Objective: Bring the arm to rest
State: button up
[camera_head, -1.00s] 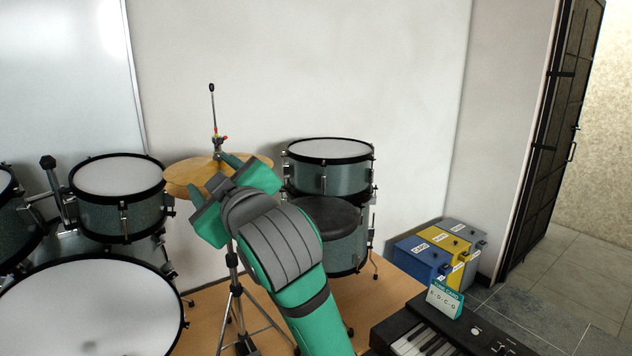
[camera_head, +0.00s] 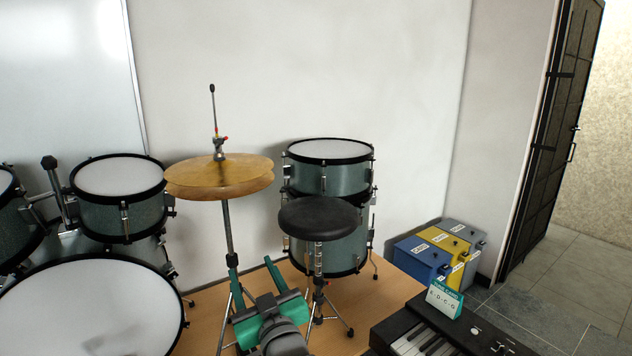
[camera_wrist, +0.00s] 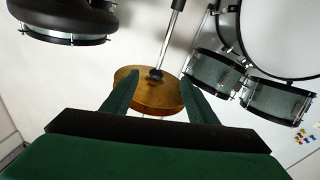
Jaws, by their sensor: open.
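My gripper (camera_head: 252,274) is green with a grey wrist and shows low in the head view, in front of the cymbal stand's legs. Its two fingers are spread apart with nothing between them. In the wrist view both fingers (camera_wrist: 158,92) show, with the cymbals beyond the gap between them. The arm behind the wrist is cut off by the bottom edge of the head view.
Hi-hat cymbals (camera_head: 220,178) stand above the gripper. A black stool (camera_head: 318,218) is to its right, before a drum (camera_head: 328,165). A bass drum (camera_head: 90,310) is left. A keyboard (camera_head: 440,330) and boxes (camera_head: 422,256) are at right.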

jog(key=s+d+f+m+h, duration=0.35)
jog(key=s+f, duration=0.45)
jog(key=f, duration=0.6)
jog(key=s+d+f+m+h, duration=0.35)
jog(key=s+f, duration=0.45)
jog(key=f, duration=0.5)
jog(key=s+d+f, duration=0.2)
jog(key=s, duration=0.8)
jog(key=s+d+f+g+h, duration=0.1)
jog(key=s+d+f, duration=0.1)
jog(key=s, duration=0.8)
jog(key=s+d+f, duration=0.2)
jog(key=s, duration=0.8)
jog(key=shift+f+g, duration=0.15)
jog(key=shift+g, duration=0.15)
jog(key=shift+d, duration=0.1)
